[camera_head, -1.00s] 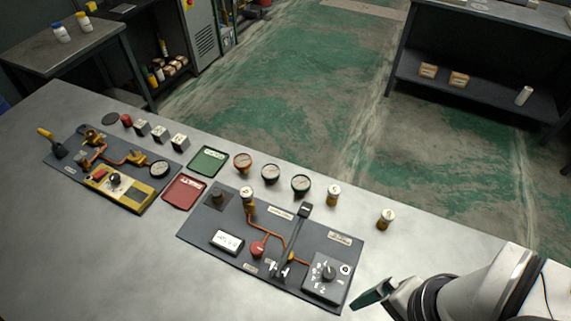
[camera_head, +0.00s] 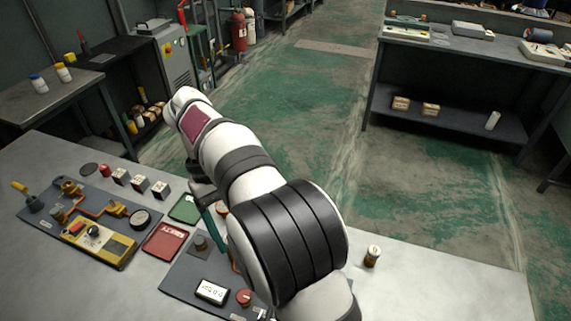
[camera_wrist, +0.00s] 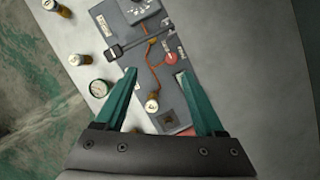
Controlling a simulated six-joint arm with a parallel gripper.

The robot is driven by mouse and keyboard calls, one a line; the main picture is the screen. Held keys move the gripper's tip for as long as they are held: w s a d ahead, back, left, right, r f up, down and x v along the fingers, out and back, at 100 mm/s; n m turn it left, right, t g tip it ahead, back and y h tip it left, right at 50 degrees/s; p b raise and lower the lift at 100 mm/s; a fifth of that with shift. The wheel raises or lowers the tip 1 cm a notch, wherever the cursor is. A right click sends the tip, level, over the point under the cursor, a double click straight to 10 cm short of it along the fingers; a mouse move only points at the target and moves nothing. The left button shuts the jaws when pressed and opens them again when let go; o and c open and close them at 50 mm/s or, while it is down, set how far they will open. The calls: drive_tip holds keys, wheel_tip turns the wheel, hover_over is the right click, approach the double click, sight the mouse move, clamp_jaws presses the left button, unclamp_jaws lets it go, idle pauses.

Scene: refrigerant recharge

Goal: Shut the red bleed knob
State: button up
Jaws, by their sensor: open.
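The red bleed knob (camera_head: 244,297) is a round red knob on the dark grey panel (camera_head: 178,284), low in the head view beside my arm. In the wrist view the red knob (camera_wrist: 171,57) sits on the panel just beyond my fingertips, at the end of a copper pipe (camera_wrist: 152,72). My gripper (camera_wrist: 157,73) is open and empty, with its green fingers spread above the panel. In the head view my arm hides much of the panel, and only part of a green finger shows. The gap between fingers and knob cannot be judged.
A gauge (camera_wrist: 99,87) and cans (camera_wrist: 83,60) stand alongside. A red tray (camera_head: 165,241) and second panel (camera_head: 85,228) lie left.

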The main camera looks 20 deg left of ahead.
drive_tip(key=n, duration=0.2)
approach(243, 295)
drive_tip(key=shift+h, duration=0.3)
drive_tip(key=x, duration=0.8)
drive_tip(key=shift+s+a+f, duration=0.15)
drive_tip(key=shift+a+f, duration=0.05)
clamp_jaws()
